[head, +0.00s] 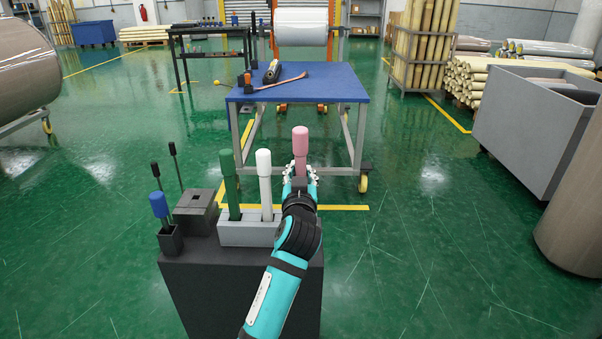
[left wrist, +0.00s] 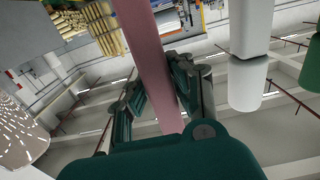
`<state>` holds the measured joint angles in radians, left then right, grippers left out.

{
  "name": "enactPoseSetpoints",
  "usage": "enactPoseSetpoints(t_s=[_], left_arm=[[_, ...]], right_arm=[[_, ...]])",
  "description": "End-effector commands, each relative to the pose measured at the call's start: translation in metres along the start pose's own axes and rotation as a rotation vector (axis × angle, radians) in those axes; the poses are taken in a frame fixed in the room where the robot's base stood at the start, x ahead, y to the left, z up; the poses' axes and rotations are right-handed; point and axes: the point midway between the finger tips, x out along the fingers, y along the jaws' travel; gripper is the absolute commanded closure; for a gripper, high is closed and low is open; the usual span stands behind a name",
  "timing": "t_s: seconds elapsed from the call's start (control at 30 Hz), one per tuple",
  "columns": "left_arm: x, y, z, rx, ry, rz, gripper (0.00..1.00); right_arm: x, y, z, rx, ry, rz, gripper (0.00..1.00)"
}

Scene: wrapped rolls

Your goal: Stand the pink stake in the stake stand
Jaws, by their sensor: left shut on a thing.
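The pink stake (head: 300,142) stands about upright in my left gripper (head: 300,174), its thick head above the fingers. In the left wrist view the pink stake (left wrist: 150,60) runs between the fingers of the left gripper (left wrist: 157,93), which is shut on it. The grey stake stand (head: 245,234) sits on a dark pedestal and holds a green stake (head: 228,180) and a white stake (head: 264,180), both upright. The pink stake is just right of the white one. Its lower end is hidden behind my gripper and arm, so I cannot tell whether it is in the stand.
A small holder with a blue-handled tool (head: 158,206) and a grey block (head: 195,213) stand left of the stand on the dark pedestal (head: 240,290). A blue-topped table (head: 335,90) is behind. Green floor to the right is clear up to a grey bin (head: 530,125).

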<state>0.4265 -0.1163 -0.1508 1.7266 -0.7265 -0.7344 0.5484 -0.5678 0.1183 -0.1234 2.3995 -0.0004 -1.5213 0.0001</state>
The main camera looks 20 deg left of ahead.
Motion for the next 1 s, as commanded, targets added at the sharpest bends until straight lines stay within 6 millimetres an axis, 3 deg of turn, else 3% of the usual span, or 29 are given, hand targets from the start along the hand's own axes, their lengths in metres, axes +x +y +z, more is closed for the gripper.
enactPoseSetpoints(t_s=[0.03,1.0], left_arm=[[0.001,-0.002,0.025,0.004,-0.049,-0.007,1.00],[0.001,-0.001,0.037,0.006,-0.037,-0.006,1.00]], right_arm=[[0.002,0.000,0.001,0.000,-0.001,0.000,0.47],[-0.011,0.000,0.005,0.000,0.008,0.002,0.47]])
